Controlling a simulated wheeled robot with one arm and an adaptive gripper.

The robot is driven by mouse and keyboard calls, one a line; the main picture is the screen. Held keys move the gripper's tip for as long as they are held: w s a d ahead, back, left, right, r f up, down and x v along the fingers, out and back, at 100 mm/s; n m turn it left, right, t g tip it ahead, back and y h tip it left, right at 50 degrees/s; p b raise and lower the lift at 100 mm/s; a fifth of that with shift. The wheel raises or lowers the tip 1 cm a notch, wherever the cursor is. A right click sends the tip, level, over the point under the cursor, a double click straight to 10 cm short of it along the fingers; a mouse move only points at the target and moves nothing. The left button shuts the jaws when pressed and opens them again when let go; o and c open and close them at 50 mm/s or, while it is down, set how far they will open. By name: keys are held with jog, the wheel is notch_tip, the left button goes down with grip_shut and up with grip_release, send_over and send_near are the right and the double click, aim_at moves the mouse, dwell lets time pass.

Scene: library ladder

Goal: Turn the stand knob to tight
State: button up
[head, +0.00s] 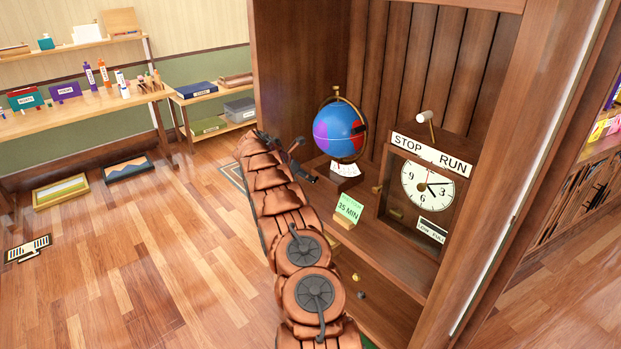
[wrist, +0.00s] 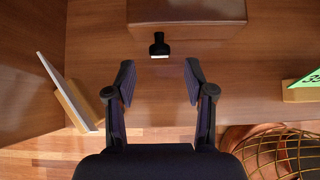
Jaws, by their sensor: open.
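The globe (head: 339,131), blue with red and purple patches, sits in a brass ring on a wooden stand base (head: 340,182) in the cabinet. In the wrist view the base (wrist: 186,12) is at the top, and the black stand knob (wrist: 159,46) juts from its front face, with a pale mark at its near end. I cannot make out the knob in the head view. My gripper (wrist: 158,75) is open and empty. Its two fingers are spread to either side of the knob's line, with the knob just beyond the tips and apart from them.
A green "35 MIN" card (head: 349,208) stands right of my arm, and shows at right in the wrist view (wrist: 306,80). A pale card (wrist: 64,85) in a wooden holder stands left. A gold wire mesh (wrist: 285,155) is lower right. A clock box (head: 424,190) stands right of the globe.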

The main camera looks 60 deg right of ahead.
jog(key=shift+p+x, duration=0.8)
jog(key=shift+x, duration=1.6)
grip_shut()
